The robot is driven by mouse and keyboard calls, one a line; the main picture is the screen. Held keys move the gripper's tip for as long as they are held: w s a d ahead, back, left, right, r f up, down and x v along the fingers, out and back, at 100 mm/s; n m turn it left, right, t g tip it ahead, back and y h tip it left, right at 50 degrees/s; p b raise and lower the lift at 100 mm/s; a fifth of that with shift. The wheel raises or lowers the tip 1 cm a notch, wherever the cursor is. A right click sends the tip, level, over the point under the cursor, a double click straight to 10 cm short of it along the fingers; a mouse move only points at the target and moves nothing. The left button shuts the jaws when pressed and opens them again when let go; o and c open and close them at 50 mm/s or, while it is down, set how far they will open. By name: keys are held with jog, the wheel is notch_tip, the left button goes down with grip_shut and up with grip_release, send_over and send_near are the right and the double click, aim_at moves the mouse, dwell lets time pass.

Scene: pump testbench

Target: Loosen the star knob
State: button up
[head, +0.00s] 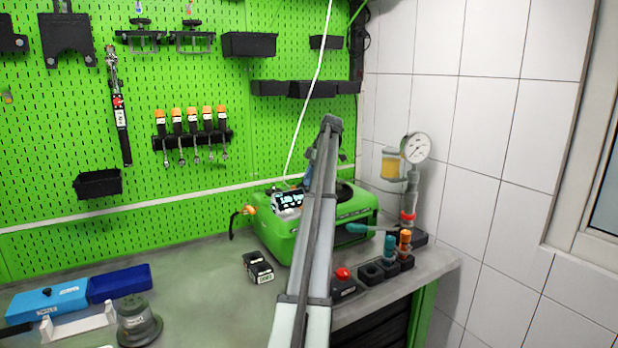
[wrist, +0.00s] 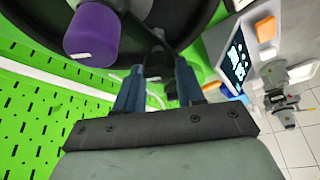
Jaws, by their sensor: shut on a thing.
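In the wrist view my gripper (wrist: 160,80) has its two blue-grey fingers on either side of a small dark part, which I take to be the star knob (wrist: 155,64). The jaws are shut on it. Its lobes are mostly hidden by the fingers, and its turn cannot be read. The knob sits by a dark round rim (wrist: 35,60) with a purple cylinder (wrist: 92,35) beside it. In the head view the green pump unit (head: 275,235) stands on the bench, and my arm crosses in front of it, hiding the knob and most of the gripper.
A lit display (head: 287,202) is on the unit's left side. A pressure gauge (head: 416,148) stands right of it. A red button (head: 342,274) and small black holders (head: 372,273) are at the bench's right front. A battery-like block (head: 258,267) lies left; bare bench surrounds it.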

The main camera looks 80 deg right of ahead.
jog(key=shift+n, duration=0.7)
jog(key=shift+y, duration=0.3)
jog(key=o, duration=1)
jog(key=shift+o, duration=0.2)
